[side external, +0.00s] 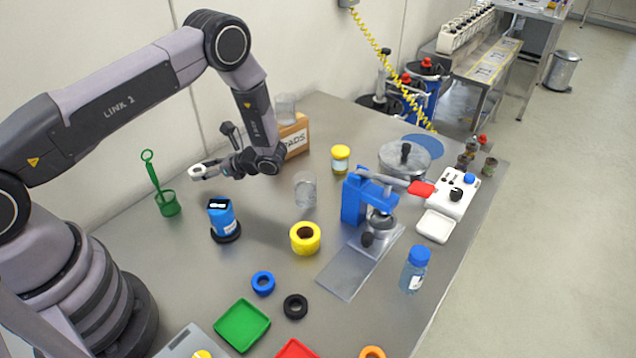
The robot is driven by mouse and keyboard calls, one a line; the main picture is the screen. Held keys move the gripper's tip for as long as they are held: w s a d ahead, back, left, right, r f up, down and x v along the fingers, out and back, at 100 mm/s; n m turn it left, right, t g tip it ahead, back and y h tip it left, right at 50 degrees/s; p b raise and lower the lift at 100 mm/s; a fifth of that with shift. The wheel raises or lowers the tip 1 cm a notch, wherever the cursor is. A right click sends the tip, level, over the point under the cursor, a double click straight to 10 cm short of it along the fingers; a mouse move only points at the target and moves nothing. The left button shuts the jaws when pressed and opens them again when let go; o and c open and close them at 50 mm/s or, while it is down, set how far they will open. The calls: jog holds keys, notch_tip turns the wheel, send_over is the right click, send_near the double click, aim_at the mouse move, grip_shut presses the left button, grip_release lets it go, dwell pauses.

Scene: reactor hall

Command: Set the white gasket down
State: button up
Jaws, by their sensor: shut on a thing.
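My gripper (212,168) is shut on the white gasket (197,172), a small pale ring at its fingertips. It holds the gasket above the back left of the steel table (205,305), between the green holder and the cardboard box. The gasket looks clear of the tabletop. The fingers hide part of it. A blue ring (262,283) and a black ring (295,306) lie on the front of the table. An orange ring (372,352) is cut off by the bottom edge. A green tray (242,325), a red tray (296,350) and a white tray (436,226) rest on the table.
A blue can (222,220) and a green holder (168,204) stand below my gripper. A yellow roll (305,238), a clear beaker (305,190) and a blue press (354,198) stand mid-table. A cardboard box (294,136) is behind. Bare table lies left of the blue ring.

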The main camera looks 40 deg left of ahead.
jog(key=shift+w+a+f, duration=0.1)
jog(key=shift+w+f, duration=0.05)
jog(key=shift+f, duration=0.8)
jog(key=shift+w+f, duration=0.1)
jog(key=shift+f, duration=0.85)
jog(key=shift+f, duration=0.1)
jog(key=o, duration=0.9)
